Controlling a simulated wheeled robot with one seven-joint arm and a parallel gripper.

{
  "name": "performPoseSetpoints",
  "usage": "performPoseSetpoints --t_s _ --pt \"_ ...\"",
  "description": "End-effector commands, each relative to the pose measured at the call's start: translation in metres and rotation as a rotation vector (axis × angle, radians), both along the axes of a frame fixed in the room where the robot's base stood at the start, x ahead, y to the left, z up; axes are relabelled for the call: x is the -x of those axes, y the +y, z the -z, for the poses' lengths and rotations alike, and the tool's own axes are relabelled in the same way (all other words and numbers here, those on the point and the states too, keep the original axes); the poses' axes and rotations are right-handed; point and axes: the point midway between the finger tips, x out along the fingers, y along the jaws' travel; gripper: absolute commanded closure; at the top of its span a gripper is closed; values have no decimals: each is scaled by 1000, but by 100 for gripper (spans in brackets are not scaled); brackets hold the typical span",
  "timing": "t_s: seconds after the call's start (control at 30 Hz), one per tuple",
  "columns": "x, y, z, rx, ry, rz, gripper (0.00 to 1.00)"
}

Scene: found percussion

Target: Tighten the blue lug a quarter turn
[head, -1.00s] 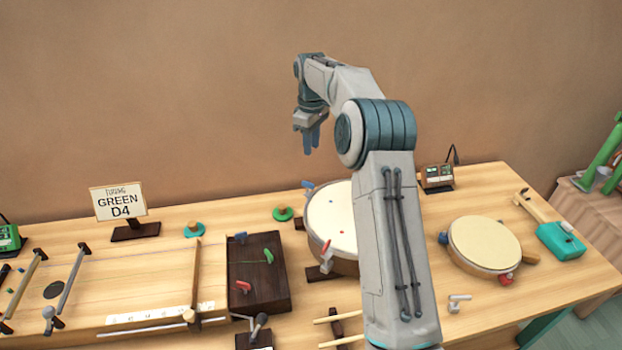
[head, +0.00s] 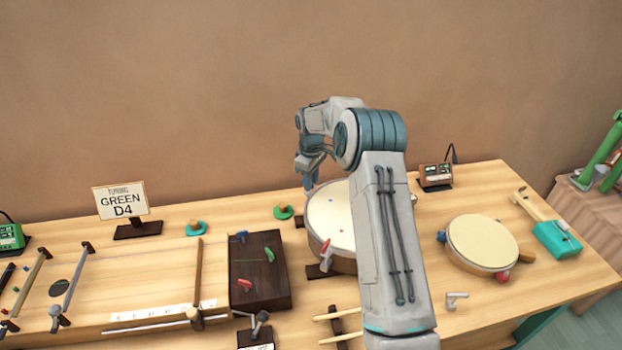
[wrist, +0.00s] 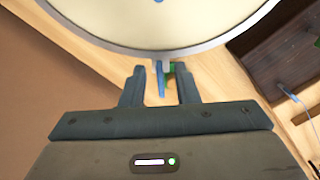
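The large round drum (head: 329,215) has a cream head and stands mid-table, partly behind my arm. Its blue lug (wrist: 161,80) sticks out from the grey rim in the wrist view. My gripper (wrist: 160,90) is open, with one finger on each side of the blue lug and a visible gap on both sides. In the head view my gripper (head: 307,184) points down at the drum's back left edge and hides the lug there. A red lug (head: 326,252) is at the drum's front left.
A green piece (wrist: 172,68) shows just behind the blue lug. A dark box with coloured pegs (head: 262,285) and a sign reading GREEN D4 (head: 121,200) stand to the left. A smaller drum (head: 483,241) with its own blue lug (head: 441,237) is on the right.

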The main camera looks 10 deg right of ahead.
Motion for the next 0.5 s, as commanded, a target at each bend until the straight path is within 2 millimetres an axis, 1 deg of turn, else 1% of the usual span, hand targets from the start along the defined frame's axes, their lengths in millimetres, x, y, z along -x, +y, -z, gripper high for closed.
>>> performPoseSetpoints --t_s 0.13,0.17,0.2,0.23,0.27,0.5 --pt "0 0 0 0 0 0 72" --pt "0 0 0 0 0 0 75" --pt "0 0 0 0 0 0 86" --pt "0 0 0 0 0 0 94" --pt "0 0 0 0 0 0 100" --pt "0 0 0 1 -1 3 100"
